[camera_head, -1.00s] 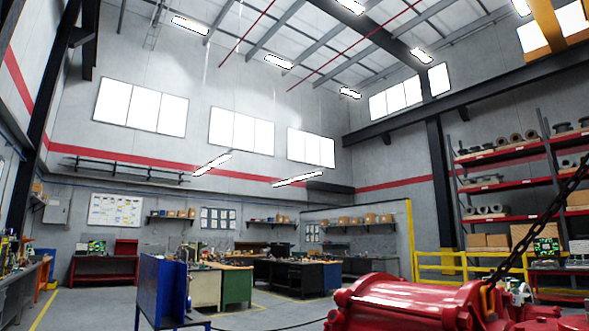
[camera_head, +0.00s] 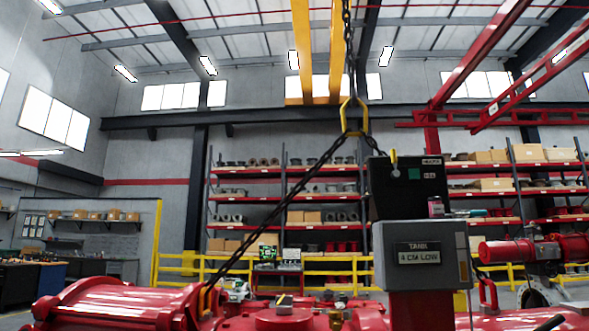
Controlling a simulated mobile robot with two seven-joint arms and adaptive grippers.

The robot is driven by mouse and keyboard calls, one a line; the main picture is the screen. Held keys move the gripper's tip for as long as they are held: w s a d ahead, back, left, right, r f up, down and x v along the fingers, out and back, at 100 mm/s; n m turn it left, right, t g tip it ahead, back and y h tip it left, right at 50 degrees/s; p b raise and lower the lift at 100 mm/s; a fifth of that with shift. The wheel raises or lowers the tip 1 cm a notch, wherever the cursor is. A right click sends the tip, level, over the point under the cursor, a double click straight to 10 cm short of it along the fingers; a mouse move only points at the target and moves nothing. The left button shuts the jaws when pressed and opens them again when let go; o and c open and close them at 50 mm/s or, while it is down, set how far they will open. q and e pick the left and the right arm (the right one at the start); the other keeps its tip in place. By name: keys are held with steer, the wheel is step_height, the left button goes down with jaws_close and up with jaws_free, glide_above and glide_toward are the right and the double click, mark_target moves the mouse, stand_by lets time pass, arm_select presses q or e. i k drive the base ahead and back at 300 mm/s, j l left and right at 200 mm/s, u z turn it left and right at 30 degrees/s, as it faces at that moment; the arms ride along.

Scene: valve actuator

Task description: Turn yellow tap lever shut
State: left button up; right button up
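A large red valve actuator (camera_head: 115,303) lies along the bottom of the head view, its lower part cut off by the frame edge. A small brass-coloured fitting (camera_head: 336,319) stands on its top near the bottom edge. A small yellow piece (camera_head: 394,161) shows at the dark box; I cannot tell whether either one is the tap lever. A grey box (camera_head: 422,256) labelled "TANK 4 CM LOW" stands on a red post. Neither of my grippers is in view.
A black chain (camera_head: 290,200) runs from the actuator up to a yellow hook ring (camera_head: 354,117) under a yellow overhead beam. A dark box (camera_head: 405,188) sits above the grey box. Yellow railings (camera_head: 335,271) and red shelving (camera_head: 285,200) stand behind.

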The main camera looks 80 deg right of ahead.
mark_target(396, 174)
steer(key=z, duration=3.15)
steer(key=i+l, duration=0.2)
steer(key=i+l+u, duration=0.15)
steer(key=l, duration=0.3)
steer(key=i+l, duration=0.2)
steer(key=l+u, duration=0.05)
steer(key=l, duration=0.05)
